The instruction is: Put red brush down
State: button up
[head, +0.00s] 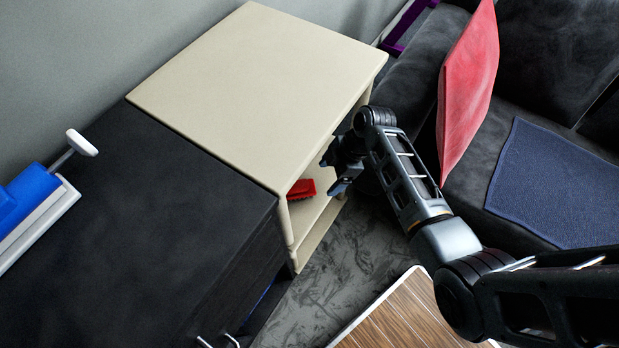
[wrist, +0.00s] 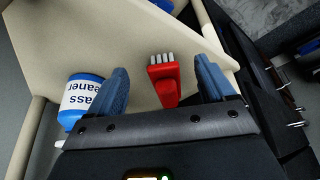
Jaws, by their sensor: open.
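The red brush (head: 301,189) lies on the shelf inside the cream cabinet (head: 262,85), near its open front edge. In the wrist view the red brush (wrist: 164,80) shows its pale bristles and lies between my gripper's fingers, apart from both. My gripper (head: 340,166) is at the cabinet's opening, just right of the brush in the head view. In the wrist view my gripper (wrist: 160,86) is open, with its two blue-grey fingers spread wide and empty.
A blue and white cleaner bottle (wrist: 82,98) is beside the left finger in the wrist view. A black cabinet (head: 130,225) adjoins on the left. A dark sofa (head: 425,75) with a red cushion (head: 468,85) stands right. A wooden-topped table (head: 405,315) is in front.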

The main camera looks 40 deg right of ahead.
jog(key=shift+s+d, duration=0.45)
jog(key=shift+d, duration=0.4)
jog(key=shift+s+d, duration=0.4)
jog(key=shift+d, duration=0.45)
jog(key=s+a+f+m+t+h, duration=0.2)
jog(key=s+a+f+m, duration=0.1)
jog(key=s, duration=0.5)
jog(key=s+a+r+m+t+h, duration=0.3)
jog(key=s+r+m, duration=0.1)
jog(key=s+r, duration=0.4)
jog(key=s+a+r+m+t, duration=0.2)
jog(key=s+r, duration=0.1)
jog(key=r, duration=0.6)
jog(key=s+a+r+m+t, duration=0.1)
jog(key=s+a+r+t, duration=0.1)
jog(key=r, duration=0.7)
jog(key=s+a+r+m+t+y, duration=0.1)
jog(key=s+r+t, duration=0.3)
jog(key=r, duration=0.5)
jog(key=shift+s+a+m, duration=0.7)
jog(key=shift+s+m, duration=0.1)
jog(key=shift+s, duration=0.25)
